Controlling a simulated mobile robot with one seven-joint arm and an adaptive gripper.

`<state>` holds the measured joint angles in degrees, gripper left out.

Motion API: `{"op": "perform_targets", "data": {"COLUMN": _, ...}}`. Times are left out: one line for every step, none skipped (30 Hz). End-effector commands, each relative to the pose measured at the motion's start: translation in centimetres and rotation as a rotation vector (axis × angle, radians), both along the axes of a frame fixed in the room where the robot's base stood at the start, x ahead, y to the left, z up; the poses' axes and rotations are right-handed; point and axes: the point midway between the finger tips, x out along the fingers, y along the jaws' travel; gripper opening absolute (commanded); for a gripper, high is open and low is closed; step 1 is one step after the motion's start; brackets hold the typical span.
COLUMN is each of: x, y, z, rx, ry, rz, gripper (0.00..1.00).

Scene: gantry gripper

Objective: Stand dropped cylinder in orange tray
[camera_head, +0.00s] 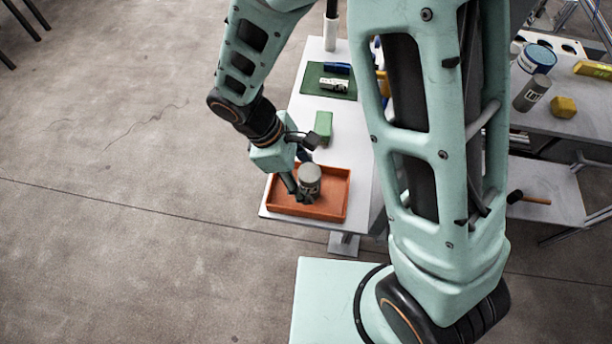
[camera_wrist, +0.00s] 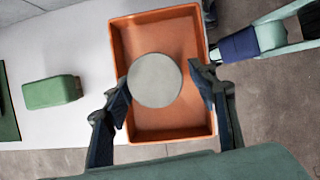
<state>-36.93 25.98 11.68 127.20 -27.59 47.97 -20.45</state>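The grey cylinder (camera_head: 310,174) looks upright inside the orange tray (camera_head: 338,211), with its lighter round end up. In the wrist view the cylinder (camera_wrist: 155,80) shows end-on as a round grey disc over the tray (camera_wrist: 171,135). My gripper (camera_head: 303,190) is low in the tray at the cylinder. In the wrist view the two dark fingers of my gripper (camera_wrist: 161,82) stand on either side of it, spread wide. The left fingertip is at or very near its edge; a narrow gap shows on the right. The cylinder's base is hidden.
A green block (camera_head: 323,127) stands on the white table (camera_head: 300,105) behind the tray. Farther back lies a green mat (camera_head: 318,91) with small items. A second table at right holds a grey can (camera_head: 531,93), a blue-labelled tub (camera_head: 537,59) and a yellow block (camera_head: 563,107).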

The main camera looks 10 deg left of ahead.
Motion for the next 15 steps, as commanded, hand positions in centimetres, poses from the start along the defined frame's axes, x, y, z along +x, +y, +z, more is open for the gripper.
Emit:
{"op": "perform_targets", "data": {"x": 0.0, "y": 0.0, "z": 0.0, "rx": 0.0, "ry": 0.0, "rz": 0.0, "gripper": 0.53}}
{"op": "perform_targets", "data": {"x": 0.0, "y": 0.0, "z": 0.0, "rx": 0.0, "ry": 0.0, "rz": 0.0, "gripper": 0.53}}
{"op": "perform_targets", "data": {"x": 0.0, "y": 0.0, "z": 0.0, "rx": 0.0, "ry": 0.0, "rz": 0.0, "gripper": 0.53}}
{"op": "perform_targets", "data": {"x": 0.0, "y": 0.0, "z": 0.0, "rx": 0.0, "ry": 0.0, "rz": 0.0, "gripper": 0.53}}
{"op": "perform_targets", "data": {"x": 0.0, "y": 0.0, "z": 0.0, "rx": 0.0, "ry": 0.0, "rz": 0.0, "gripper": 0.53}}
{"op": "perform_targets", "data": {"x": 0.0, "y": 0.0, "z": 0.1, "rx": 0.0, "ry": 0.0, "rz": 0.0, "gripper": 0.53}}
{"op": "perform_targets", "data": {"x": 0.0, "y": 0.0, "z": 0.2, "rx": 0.0, "ry": 0.0, "rz": 0.0, "gripper": 0.53}}
{"op": "perform_targets", "data": {"x": 0.0, "y": 0.0, "z": 0.3, "rx": 0.0, "ry": 0.0, "rz": 0.0, "gripper": 0.53}}
{"op": "perform_targets", "data": {"x": 0.0, "y": 0.1, "z": 0.5, "rx": 0.001, "ry": -0.001, "rz": 0.0, "gripper": 0.53}}
{"op": "perform_targets", "data": {"x": 0.1, "y": 0.3, "z": 0.8, "rx": 0.002, "ry": -0.002, "rz": 0.0, "gripper": 0.53}}
{"op": "perform_targets", "data": {"x": 0.1, "y": 0.4, "z": 1.1, "rx": 0.002, "ry": -0.003, "rz": 0.0, "gripper": 0.53}}
{"op": "perform_targets", "data": {"x": 0.1, "y": 0.7, "z": 1.7, "rx": 0.003, "ry": -0.004, "rz": 0.0, "gripper": 0.53}}
{"op": "perform_targets", "data": {"x": 0.1, "y": 0.9, "z": 2.3, "rx": 0.004, "ry": -0.005, "rz": -0.001, "gripper": 0.53}}
{"op": "perform_targets", "data": {"x": 0.1, "y": 1.1, "z": 2.8, "rx": 0.004, "ry": -0.004, "rz": 0.0, "gripper": 0.53}}
{"op": "perform_targets", "data": {"x": 0.1, "y": 1.5, "z": 3.6, "rx": 0.004, "ry": -0.004, "rz": 0.001, "gripper": 0.53}}
